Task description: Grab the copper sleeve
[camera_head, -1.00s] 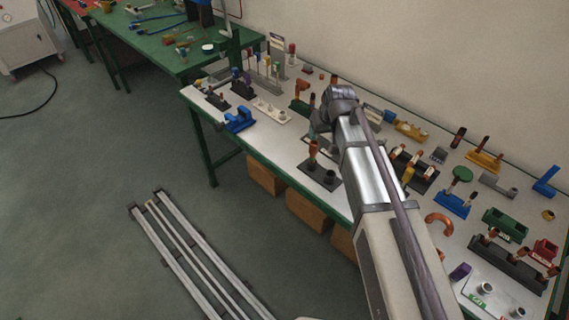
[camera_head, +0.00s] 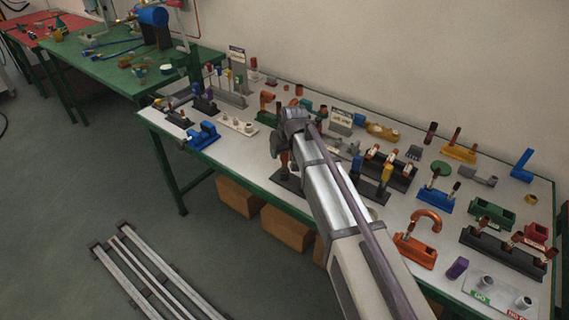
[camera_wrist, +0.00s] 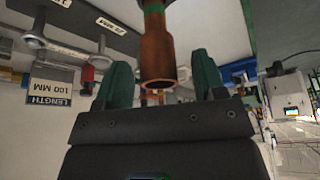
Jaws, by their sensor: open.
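In the wrist view a copper sleeve (camera_wrist: 156,52), stepped and with a green band near the top edge of the picture, stands between the two green fingers of my gripper (camera_wrist: 160,80). The fingers are apart, one on each side of it, and a gap shows on both sides. In the head view my gripper (camera_head: 277,142) is over the middle of the white bench, partly hidden by my own wrist. A copper piece (camera_head: 285,160) shows just below it on a dark holder (camera_head: 287,182), mostly hidden by my arm.
The white bench (camera_head: 222,153) carries many fixtures. A blue vise (camera_head: 202,135) stands to the left, and an orange block (camera_head: 415,251) with a copper hook to the right. A "LENGTH 100 MM" sign (camera_wrist: 50,92) shows in the wrist view. Rails (camera_head: 135,270) lie on the floor.

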